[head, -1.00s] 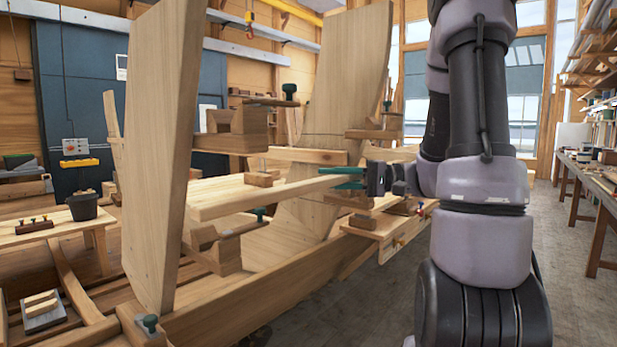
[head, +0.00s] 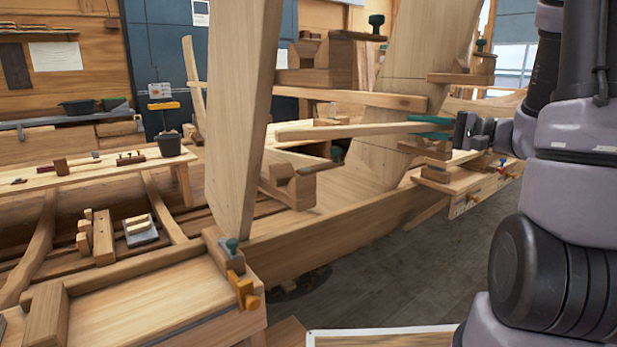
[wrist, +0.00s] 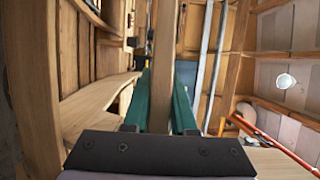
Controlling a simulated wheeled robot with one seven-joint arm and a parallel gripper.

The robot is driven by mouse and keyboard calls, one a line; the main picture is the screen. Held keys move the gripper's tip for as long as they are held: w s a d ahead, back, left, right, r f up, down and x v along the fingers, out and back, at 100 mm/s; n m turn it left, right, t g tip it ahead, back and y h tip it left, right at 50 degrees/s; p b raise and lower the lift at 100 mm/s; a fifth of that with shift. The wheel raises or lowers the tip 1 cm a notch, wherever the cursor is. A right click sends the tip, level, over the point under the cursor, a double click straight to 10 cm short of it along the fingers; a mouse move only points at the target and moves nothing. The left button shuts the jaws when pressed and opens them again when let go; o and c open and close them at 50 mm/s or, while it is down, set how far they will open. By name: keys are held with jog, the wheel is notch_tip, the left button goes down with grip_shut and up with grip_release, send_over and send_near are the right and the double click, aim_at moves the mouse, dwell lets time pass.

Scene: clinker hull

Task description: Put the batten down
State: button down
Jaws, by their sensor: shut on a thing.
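The batten (head: 345,131) is a long pale strip of wood, held roughly level in front of the broad upright boards of the hull. My gripper (head: 432,126), with green fingers, is shut on its right end in the head view. In the wrist view the batten (wrist: 165,70) runs away from me between the two green fingers (wrist: 160,105). Its left end sticks out free, close to the right of the near upright board (head: 245,110). I cannot tell whether it touches anything beneath it.
A low bench (head: 95,177) with a mallet and a black bucket (head: 168,145) stands at the left. A wooden bench top (head: 150,310) with a clamp fills the near left. Wooden blocks (head: 290,185) project from the hull below the batten. Grey floor (head: 400,270) is open at centre right.

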jog(key=w+f+m+t+h, duration=0.6)
jog(key=w+f+h, duration=0.1)
jog(key=w+f, duration=0.4)
notch_tip(320, 180, down, 13)
jog(key=w+d+m+t+h, duration=0.1)
jog(key=d+m+t+h, duration=0.1)
jog(key=m+h, duration=0.3)
jog(key=h, duration=0.3)
jog(key=shift+w+f, duration=0.15)
jog(key=shift+f, duration=0.05)
jog(key=shift+a, duration=0.15)
jog(key=shift+w, duration=0.1)
